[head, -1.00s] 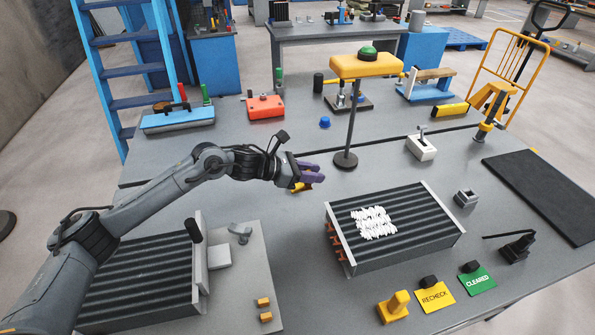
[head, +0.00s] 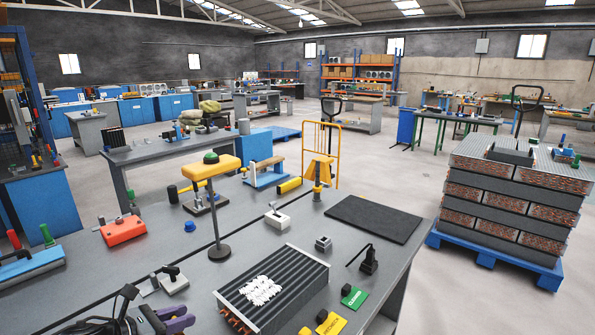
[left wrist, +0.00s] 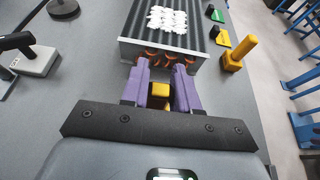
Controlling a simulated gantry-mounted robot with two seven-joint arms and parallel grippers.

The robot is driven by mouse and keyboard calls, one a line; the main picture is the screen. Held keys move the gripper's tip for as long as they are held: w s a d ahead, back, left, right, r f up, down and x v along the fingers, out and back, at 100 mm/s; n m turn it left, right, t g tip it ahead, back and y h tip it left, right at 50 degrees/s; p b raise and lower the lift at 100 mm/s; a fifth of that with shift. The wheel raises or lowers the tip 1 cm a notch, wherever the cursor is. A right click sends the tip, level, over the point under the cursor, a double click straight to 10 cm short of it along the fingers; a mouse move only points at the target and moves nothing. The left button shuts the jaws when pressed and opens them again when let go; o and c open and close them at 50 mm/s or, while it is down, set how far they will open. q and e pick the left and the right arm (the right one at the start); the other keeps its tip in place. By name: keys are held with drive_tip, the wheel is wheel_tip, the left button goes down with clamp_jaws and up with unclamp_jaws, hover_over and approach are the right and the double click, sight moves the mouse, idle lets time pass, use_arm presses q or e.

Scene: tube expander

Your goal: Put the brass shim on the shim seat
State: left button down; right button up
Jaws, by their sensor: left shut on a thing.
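My left gripper (head: 176,322) is at the bottom left of the head view, with purple fingers. In the left wrist view the left gripper (left wrist: 160,84) is shut on a small yellow block, which I take for the brass shim (left wrist: 160,97). The block sits between the fingers, and its lower part is hidden by the gripper body. The fingertips point at the copper tube ends (left wrist: 165,57) of the finned coil (left wrist: 188,40); I cannot tell whether they touch. I cannot pick out the shim seat for certain. My right gripper is in neither view.
The finned coil (head: 290,290) with white marks on top stands on the grey bench (head: 150,215). A yellow-topped post with a green button (head: 212,168) stands behind it. A black mat (head: 374,218) lies right. Yellow and green cards (head: 354,297) lie near the front edge.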

use_arm(q)
drive_tip(key=s+d+n+t+y+p, duration=0.35)
drive_tip(key=s+d+n+y, duration=0.2)
drive_tip(key=s, duration=0.65)
wheel_tip(320, 180, up, 26)
drive_tip(key=w+n+y+p, duration=0.2)
drive_tip(key=y+p, duration=0.1)
drive_tip(key=p, duration=3.4)
drive_tip(key=shift+w+d, duration=0.25)
drive_tip(key=shift+d, duration=0.1)
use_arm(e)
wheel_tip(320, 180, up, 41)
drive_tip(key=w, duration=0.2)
